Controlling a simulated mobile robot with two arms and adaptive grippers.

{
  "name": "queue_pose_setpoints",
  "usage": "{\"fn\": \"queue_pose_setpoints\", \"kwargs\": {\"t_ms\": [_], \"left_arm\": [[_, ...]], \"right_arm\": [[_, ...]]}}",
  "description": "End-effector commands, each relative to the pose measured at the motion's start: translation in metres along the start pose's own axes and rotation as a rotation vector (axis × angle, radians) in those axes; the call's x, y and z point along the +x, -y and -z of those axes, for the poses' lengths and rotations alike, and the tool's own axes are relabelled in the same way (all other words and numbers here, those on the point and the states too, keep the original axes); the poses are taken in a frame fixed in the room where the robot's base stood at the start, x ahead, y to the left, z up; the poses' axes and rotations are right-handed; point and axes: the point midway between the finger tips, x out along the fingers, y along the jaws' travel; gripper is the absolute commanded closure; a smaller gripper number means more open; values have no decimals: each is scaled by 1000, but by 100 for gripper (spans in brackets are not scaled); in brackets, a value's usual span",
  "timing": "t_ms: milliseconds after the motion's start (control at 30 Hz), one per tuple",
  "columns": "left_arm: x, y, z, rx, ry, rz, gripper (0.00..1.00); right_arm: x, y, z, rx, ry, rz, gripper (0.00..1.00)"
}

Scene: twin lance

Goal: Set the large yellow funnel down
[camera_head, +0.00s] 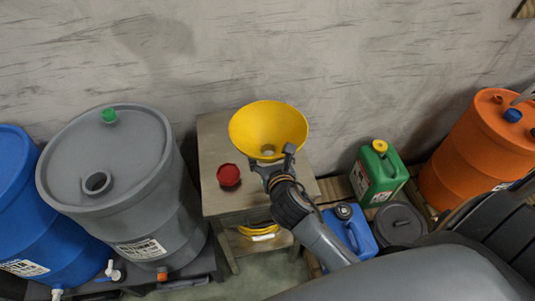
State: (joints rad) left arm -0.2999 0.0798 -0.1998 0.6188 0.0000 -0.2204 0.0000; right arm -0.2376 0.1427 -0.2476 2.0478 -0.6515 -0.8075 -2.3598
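The large yellow funnel (268,122) is upright, wide mouth up, over the back of a small grey-beige table (218,150). My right gripper (270,161) reaches in from the lower right and appears shut on the funnel's lower part, under the near rim. The rim and my gripper hide the fingertips and spout, so I cannot tell whether the spout touches the table. My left gripper is not in view.
A red round object (228,175) lies on the tabletop left of my gripper. Grey (125,190) and blue (18,180) drums stand left. A green can (380,172), a blue can (352,232) and an orange drum (478,148) stand right. A wall is close behind.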

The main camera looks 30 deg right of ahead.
Motion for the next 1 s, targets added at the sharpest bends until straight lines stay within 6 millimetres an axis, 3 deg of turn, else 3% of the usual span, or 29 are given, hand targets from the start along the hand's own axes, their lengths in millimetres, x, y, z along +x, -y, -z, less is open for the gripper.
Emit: {"fn": "queue_pose_setpoints", "kwargs": {"t_ms": [67,100,333,533,700,1000], "left_arm": [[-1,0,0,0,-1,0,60],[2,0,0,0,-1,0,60],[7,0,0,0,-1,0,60],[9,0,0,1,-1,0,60],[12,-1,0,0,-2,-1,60],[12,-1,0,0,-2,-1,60]], "right_arm": [[22,5,-1,1,2,2,64],[32,6,9,1,-2,1,64],[70,13,30,1,0,-1,64],[85,16,38,1,0,-1,64],[94,15,62,4,-3,-2,64],[95,15,65,0,1,-3,64]]}}
